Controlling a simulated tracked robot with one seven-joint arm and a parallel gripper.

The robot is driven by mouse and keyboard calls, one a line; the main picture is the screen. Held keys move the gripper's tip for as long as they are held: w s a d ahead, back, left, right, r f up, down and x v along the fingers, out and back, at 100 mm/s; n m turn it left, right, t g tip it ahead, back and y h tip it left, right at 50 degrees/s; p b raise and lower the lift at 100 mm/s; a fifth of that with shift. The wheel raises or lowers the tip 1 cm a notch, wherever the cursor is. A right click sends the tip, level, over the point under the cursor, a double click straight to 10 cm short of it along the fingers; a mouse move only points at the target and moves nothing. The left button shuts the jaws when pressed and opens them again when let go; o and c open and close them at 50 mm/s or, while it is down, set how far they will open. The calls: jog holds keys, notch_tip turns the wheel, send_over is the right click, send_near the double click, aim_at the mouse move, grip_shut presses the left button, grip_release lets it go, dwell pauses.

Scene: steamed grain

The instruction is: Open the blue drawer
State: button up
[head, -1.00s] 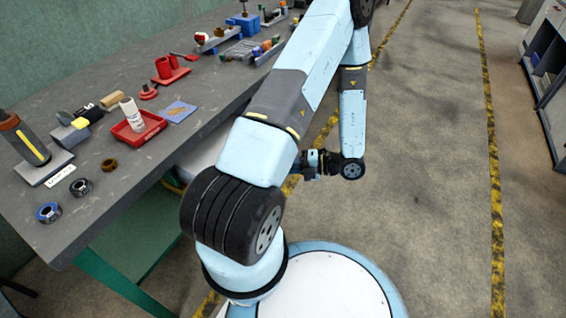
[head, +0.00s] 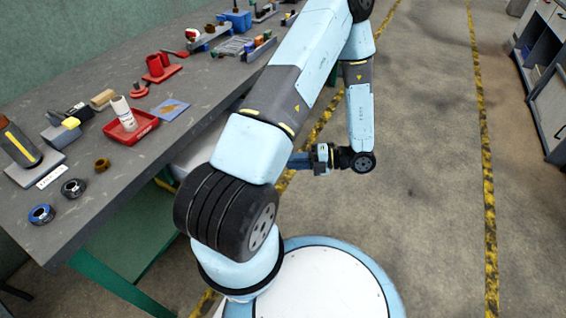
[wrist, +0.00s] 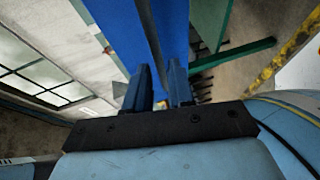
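A broad blue face (wrist: 170,25), probably the blue drawer, fills the upper middle of the wrist view. A darker blue strip runs down it toward my fingers. My gripper (wrist: 160,88) faces it with its two dark blue fingers apart, and a narrow gap shows between them. I cannot tell whether the fingers touch the blue face, and no handle is clear. In the head view my gripper (head: 300,160) is small, low beside the bench's front edge and pointing left toward the bench. The drawer is hidden in the head view behind my arm and the bench.
The grey workbench (head: 95,215) fills the left, with a red tray (head: 150,122), a blue ring (head: 41,214) and several tools on top. Green bench legs (head: 105,280) stand below. Open floor (head: 430,200) with yellow stripes lies to the right, with grey cabinets (head: 550,105) beyond.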

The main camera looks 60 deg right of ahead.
jog(key=v, duration=0.8)
jog(key=shift+s, duration=0.3)
jog(key=shift+d, duration=0.15)
jog(key=w+a+r+n+g+y, duration=0.1)
jog(key=w+a+r+n+g, duration=0.3)
jog(key=w+r+n, duration=0.45)
jog(key=w+a+r+n+g+y, duration=0.1)
jog(key=w+a+r+n+g, duration=0.35)
jog(key=w+r+n, duration=0.45)
jog(key=w+a+r+n+g, duration=0.3)
jog(key=w+r+n+g, duration=0.3)
jog(key=w, duration=0.4)
jog(key=a+r+n+t+h, duration=0.1)
jog(key=a+r+n+h, duration=0.1)
jog(key=a+r+n, duration=0.3)
jog(key=a+r+n+t+h, duration=0.2)
jog(key=a+r+n, duration=0.4)
jog(key=a+n, duration=0.6)
jog(key=a+r+n+t+h, duration=0.2)
jog(key=a+r+n+h, duration=0.2)
jog(key=a+n, duration=0.5)
jog(key=shift+w+a+r+n, duration=0.2)
jog(key=shift+a+r+n, duration=0.2)
jog(key=shift+r, duration=0.35)
